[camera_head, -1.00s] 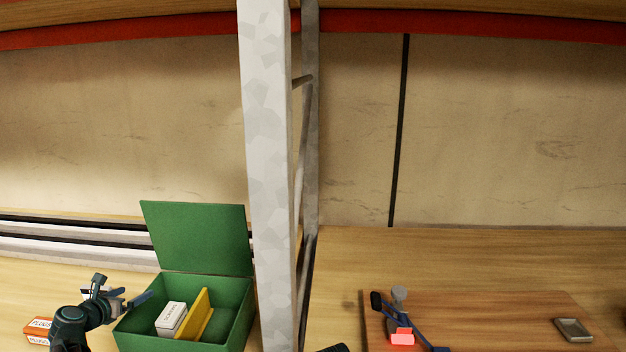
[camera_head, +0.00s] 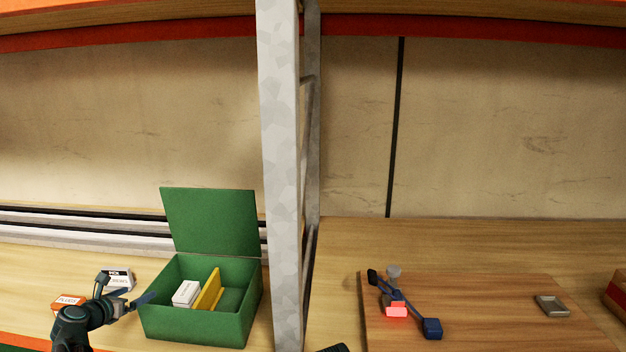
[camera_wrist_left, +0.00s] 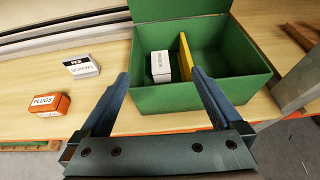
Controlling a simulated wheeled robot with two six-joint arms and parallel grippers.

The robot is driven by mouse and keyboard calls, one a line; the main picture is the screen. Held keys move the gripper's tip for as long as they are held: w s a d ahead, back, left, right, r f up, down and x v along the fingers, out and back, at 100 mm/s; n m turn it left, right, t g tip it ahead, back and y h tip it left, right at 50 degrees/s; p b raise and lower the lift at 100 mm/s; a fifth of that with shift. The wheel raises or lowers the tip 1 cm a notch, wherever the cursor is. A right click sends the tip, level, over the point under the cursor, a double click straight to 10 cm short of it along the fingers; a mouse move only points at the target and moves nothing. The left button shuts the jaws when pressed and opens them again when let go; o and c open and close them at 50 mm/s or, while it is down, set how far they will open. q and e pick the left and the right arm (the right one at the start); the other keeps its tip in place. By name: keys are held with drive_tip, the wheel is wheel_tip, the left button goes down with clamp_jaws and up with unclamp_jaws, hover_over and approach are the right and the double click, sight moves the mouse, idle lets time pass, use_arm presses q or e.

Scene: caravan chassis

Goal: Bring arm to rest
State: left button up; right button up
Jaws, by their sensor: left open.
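My left gripper (camera_head: 140,298) is at the lower left in the head view, just left of the open green box (camera_head: 205,327). In the left wrist view the left gripper (camera_wrist_left: 160,88) has its two fingers spread wide with nothing held between them, in front of the green box (camera_wrist_left: 185,100). The box's lid stands up at the back. Inside it are a white labelled carton (camera_head: 186,293) and a yellow divider (camera_head: 208,290). Only a small dark piece at the bottom edge of the head view may belong to my right arm; its gripper does not show.
An orange PLUGS carton (camera_head: 69,303) and a white carton (camera_head: 118,279) stand left of the box. A grey upright post (camera_head: 282,180) separates the bays.

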use_arm(q)
drive_tip(key=s+d+f+m+g+h+b, duration=0.15)
drive_tip(key=d+f+m, duration=0.35)
drive_tip(key=d, duration=0.5)
drive_tip(key=s+d+f+m+g+h+b, duration=0.1)
drive_tip(key=s+d+f+m+g, duration=0.15)
drive_tip(key=d+m, duration=0.6)
drive_tip(key=s+d+f+m+g+h+b, duration=0.1)
drive_tip(key=s+d+f+m+g, duration=0.25)
drive_tip(key=d, duration=0.85)
drive_tip(key=s+d+f+m+g+y+b, duration=0.1)
drive_tip(key=s+d+f+m+g+y, duration=0.2)
drive_tip(key=s+d+m, duration=0.3)
drive_tip(key=s+d+f+m+g+y+b, duration=0.2)
drive_tip(key=s+d+f+m, duration=0.4)
drive_tip(key=s+m, duration=0.7)
drive_tip(key=d+m+g+y, duration=0.1)
drive_tip(key=m, duration=0.1)
drive_tip(key=shift+s+d+f+m, duration=0.2)
drive_tip(key=shift+d+f+m, duration=0.05)
drive_tip(key=shift+d+m, duration=0.05)
use_arm(e)
wheel_tip(320, 180, down, 7)
drive_tip(key=shift+w, duration=0.25)
use_arm(q)
drive_tip(key=shift+c, duration=0.3)
use_arm(e)
drive_tip(key=shift+f, duration=0.1)
